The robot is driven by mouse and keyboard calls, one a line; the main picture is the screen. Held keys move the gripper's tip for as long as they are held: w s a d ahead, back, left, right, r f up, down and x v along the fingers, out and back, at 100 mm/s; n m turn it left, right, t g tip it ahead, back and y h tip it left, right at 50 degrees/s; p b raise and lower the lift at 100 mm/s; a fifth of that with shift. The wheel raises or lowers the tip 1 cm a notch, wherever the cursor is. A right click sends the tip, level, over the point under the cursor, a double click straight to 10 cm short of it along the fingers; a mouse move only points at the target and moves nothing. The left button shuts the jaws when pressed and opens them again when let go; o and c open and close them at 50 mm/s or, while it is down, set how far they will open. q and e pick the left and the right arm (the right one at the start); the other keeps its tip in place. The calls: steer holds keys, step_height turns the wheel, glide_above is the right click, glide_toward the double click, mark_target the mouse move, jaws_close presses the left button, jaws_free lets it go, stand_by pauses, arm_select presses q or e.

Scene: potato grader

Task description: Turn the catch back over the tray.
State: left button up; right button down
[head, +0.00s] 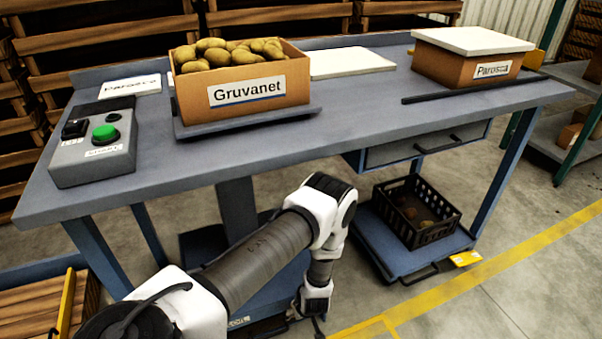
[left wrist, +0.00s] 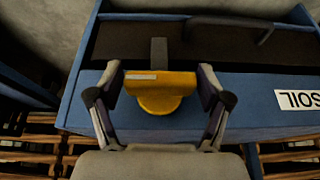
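The yellow catch (left wrist: 160,88) sits at the edge of the blue tray (left wrist: 250,120) in the left wrist view. It has a wide bar with a rounded part on the near side, and a grey strip reaches behind it over the dark inside of the tray. My left gripper (left wrist: 160,82) is open, with one finger on each side of the catch, very close to its ends. Whether the fingers touch it I cannot tell. In the head view my left arm hides the catch and much of the blue tray (head: 205,245) under the bench.
A label reading SOIL (left wrist: 298,100) is on the tray's edge, and a dark handle (left wrist: 230,24) is behind. The bench (head: 340,120) stands above. A black crate (head: 440,232) is on another blue platform to the right.

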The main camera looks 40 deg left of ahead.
stand_by(0.3)
arm_select(q)
steer(key=v, duration=1.2)
steer(key=shift+a, duration=0.1)
steer(key=s+d+r+m+g+h, duration=0.1)
steer(key=s+d+r+m+h, duration=0.1)
steer(key=s+d+m, duration=0.45)
steer(key=s+d+r+m+g+h, duration=0.1)
steer(key=s+d+r+m+h, duration=0.2)
steer(key=s+m, duration=0.55)
step_height(320, 180, up, 27)
steer(key=n+p, duration=0.2)
steer(key=p, duration=2.7)
steer(key=shift+s+d+y, duration=0.25)
steer(key=shift+s+y, duration=0.05)
steer(key=shift+s, duration=0.15)
steer(key=shift+r, duration=0.15)
